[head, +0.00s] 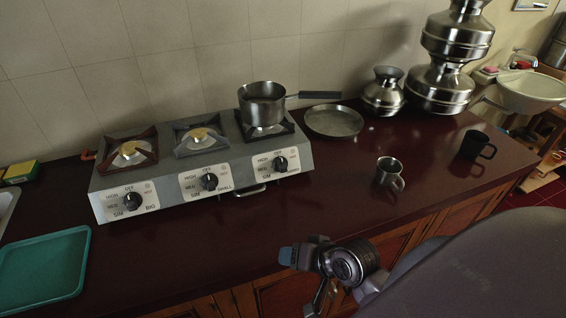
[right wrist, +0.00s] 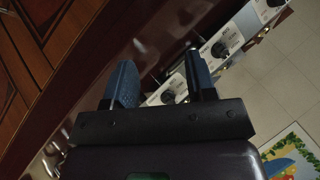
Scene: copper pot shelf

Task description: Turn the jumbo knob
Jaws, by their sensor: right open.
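The stove (head: 165,200) stands on the dark red counter with three black knobs on its front panel. The left knob (head: 133,201) is marked BIG and the middle knob (head: 209,181) SMALL. The jumbo knob (head: 281,163) is the right one, below the burner with the pot; its small label is hard to read. My right gripper (head: 297,256) is open and empty, in front of the counter edge and below the jumbo knob in the head view. In the right wrist view its blue fingers (right wrist: 160,78) are spread, with the knob (right wrist: 168,97) showing between them, apart from both.
A steel pot (head: 262,103) sits on the right burner, its handle pointing right. A pan (head: 334,121), a steel mug (head: 389,174), a black mug (head: 474,146) and metal jars stand to the right. A teal tray (head: 42,268) lies left. The counter before the stove is clear.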

